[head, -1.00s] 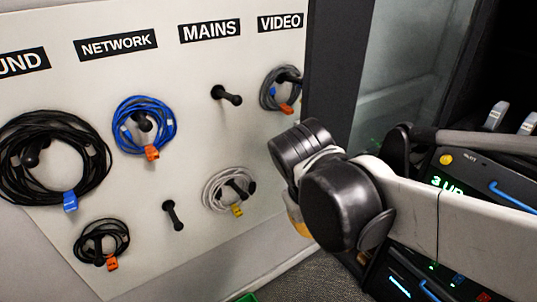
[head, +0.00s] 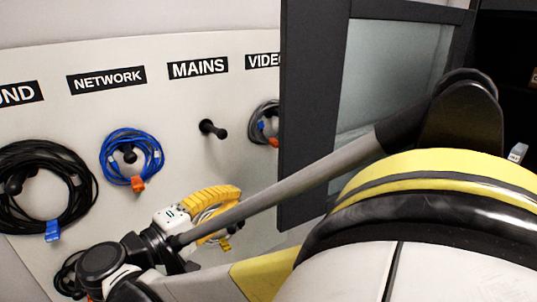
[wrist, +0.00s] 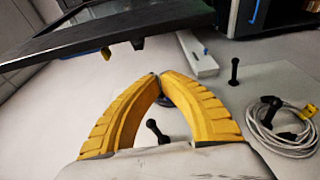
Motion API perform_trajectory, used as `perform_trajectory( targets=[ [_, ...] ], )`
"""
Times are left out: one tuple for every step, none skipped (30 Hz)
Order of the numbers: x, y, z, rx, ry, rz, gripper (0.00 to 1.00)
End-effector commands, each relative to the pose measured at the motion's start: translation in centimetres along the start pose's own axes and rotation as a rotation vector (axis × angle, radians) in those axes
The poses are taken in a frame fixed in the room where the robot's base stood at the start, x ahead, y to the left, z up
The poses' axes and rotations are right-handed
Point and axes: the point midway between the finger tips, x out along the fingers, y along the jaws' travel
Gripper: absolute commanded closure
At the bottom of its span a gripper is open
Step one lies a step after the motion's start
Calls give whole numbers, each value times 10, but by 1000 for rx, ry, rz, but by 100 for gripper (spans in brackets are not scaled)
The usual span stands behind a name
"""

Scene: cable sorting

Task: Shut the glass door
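The glass door (head: 312,120) stands open in the head view, with a dark frame around a pale pane (head: 385,75). It covers part of the cable board's right side. In the wrist view the dark door frame (wrist: 165,21) crosses the upper left, apart from my fingers. My gripper (head: 236,192) has yellow fingers and is in front of the board, left of the door's lower free edge. In the wrist view the fingertips of my gripper (wrist: 159,75) come together with nothing visible between them. My arm hides part of the door's lower side.
The white board (head: 225,80) carries black pegs and coiled cables, including a blue coil (head: 158,157) and a black coil (head: 88,185). A white cable coil (wrist: 285,145) hangs close by at right in the wrist view. Dark equipment (wrist: 235,15) shows at the top.

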Motion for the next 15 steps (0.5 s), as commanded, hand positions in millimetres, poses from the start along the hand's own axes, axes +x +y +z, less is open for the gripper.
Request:
perform_trajectory(
  targets=[
    [9,-1,1,0,-4,-1,100],
    [15,-1,1,0,-4,-1,100],
    [23,-2,2,0,-5,-1,100],
    [29,-2,2,0,-6,-2,100],
    [36,-2,2,0,-6,-2,100],
    [45,-2,2,0,-7,-2,100],
    [52,-3,2,-1,-6,-2,100],
    [58,-3,2,-1,-7,-2,100],
    [67,-3,2,-1,-6,-3,100],
    [74,-3,2,-1,-7,-3,100],
    [80,-2,2,-1,-6,-3,100],
    [87,-2,2,-1,-6,-3,100],
    [93,-2,2,-1,-6,-3,100],
    [88,-2,8,-1,-1,-3,100],
    [84,-2,15,-1,-1,-3,100]
  ],
)
